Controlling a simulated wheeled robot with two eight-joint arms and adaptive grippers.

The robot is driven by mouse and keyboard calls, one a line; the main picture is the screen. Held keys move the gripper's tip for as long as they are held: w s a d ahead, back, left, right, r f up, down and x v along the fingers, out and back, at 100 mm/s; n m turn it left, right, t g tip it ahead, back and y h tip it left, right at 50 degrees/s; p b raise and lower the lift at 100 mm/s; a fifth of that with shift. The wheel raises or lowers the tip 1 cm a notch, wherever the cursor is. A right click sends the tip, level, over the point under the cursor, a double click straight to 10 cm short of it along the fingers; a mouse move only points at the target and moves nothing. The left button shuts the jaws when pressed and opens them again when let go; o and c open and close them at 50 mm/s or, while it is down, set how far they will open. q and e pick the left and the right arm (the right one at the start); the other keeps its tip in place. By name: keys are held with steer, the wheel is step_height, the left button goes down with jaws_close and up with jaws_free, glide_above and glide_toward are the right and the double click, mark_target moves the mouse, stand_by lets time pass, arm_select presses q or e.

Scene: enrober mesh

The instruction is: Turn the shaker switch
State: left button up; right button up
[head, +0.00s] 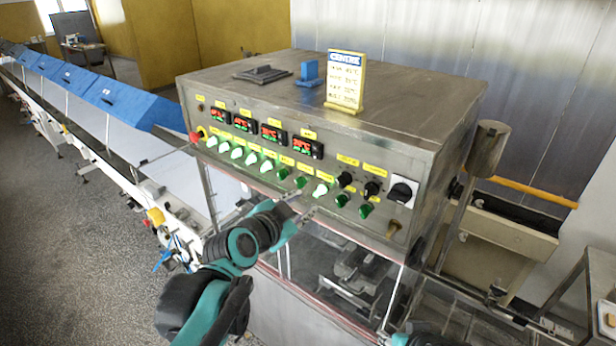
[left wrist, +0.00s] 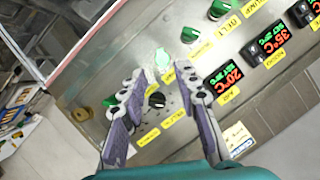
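The control panel (head: 250,165) on the front of the steel machine carries a row of green switches, some glowing pale. I cannot read which label marks the shaker switch. My left gripper (head: 301,204) is open and empty, just in front of the panel, below a pale lit switch (head: 320,189). In the left wrist view the fingers of the left gripper (left wrist: 160,74) are spread. A lit green switch (left wrist: 162,58) shows just beyond and between their tips, and a black knob (left wrist: 157,100) lies between them. No contact is clear.
Red digital displays (head: 272,134) sit above the switches. A large black rotary switch (head: 402,192) is at the panel's right and a red button (head: 195,137) at its left. Neighbouring switches stand close together. A conveyor with blue covers (head: 125,98) runs off to the left.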

mark_target(317, 194)
arm_select(q)
steer(key=x, duration=0.8)
steer(key=shift+w+d+r+p, duration=0.1)
steer(key=shift+d+r+p, duration=0.1)
steer(key=shift+r+p, duration=0.1)
steer(key=shift+a, duration=0.1)
jaws_close()
